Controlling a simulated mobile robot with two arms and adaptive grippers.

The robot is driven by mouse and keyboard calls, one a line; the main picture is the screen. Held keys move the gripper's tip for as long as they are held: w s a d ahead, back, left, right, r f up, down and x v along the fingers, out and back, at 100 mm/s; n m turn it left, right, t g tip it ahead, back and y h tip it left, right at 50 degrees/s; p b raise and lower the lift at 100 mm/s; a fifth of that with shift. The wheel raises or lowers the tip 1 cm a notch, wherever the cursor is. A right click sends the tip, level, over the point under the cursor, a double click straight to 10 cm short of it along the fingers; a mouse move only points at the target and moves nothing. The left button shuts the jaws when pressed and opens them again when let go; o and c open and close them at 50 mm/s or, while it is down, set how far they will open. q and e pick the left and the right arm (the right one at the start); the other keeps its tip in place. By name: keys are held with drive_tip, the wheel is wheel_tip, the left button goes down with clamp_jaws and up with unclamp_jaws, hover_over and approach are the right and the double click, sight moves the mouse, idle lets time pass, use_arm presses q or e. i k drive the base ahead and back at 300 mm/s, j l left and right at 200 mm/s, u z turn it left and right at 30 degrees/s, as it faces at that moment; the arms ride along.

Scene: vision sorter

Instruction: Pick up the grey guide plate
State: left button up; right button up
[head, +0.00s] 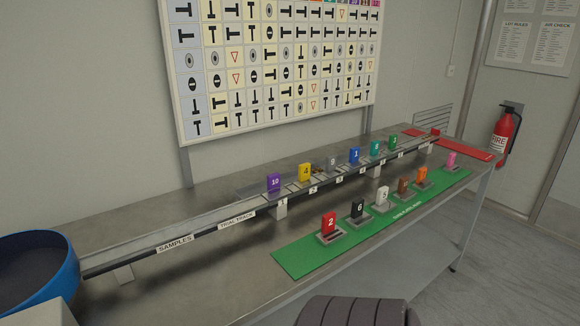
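The grey guide plate (333,161) stands upright in the raised track (150,240) on the metal bench. It bears a number that looks like 9. A yellow plate (305,172) stands to its left and a blue plate (354,156) to its right, each with a gap between. Its lower end is at the track slot. Neither of my grippers shows in the head view.
A purple plate (274,183) and green-toned plates stand in the same track. A green mat (300,262) in front holds several coloured plates in grey stands. A blue bowl (66,258) is at the left. A dark ribbed object (352,311) is at the bottom.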

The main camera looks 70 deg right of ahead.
sight(332, 172)
drive_tip(key=z, duration=2.55)
drive_tip(key=i+l+z, duration=0.2)
drive_tip(key=i+j, duration=0.05)
drive_tip(key=i, duration=0.05)
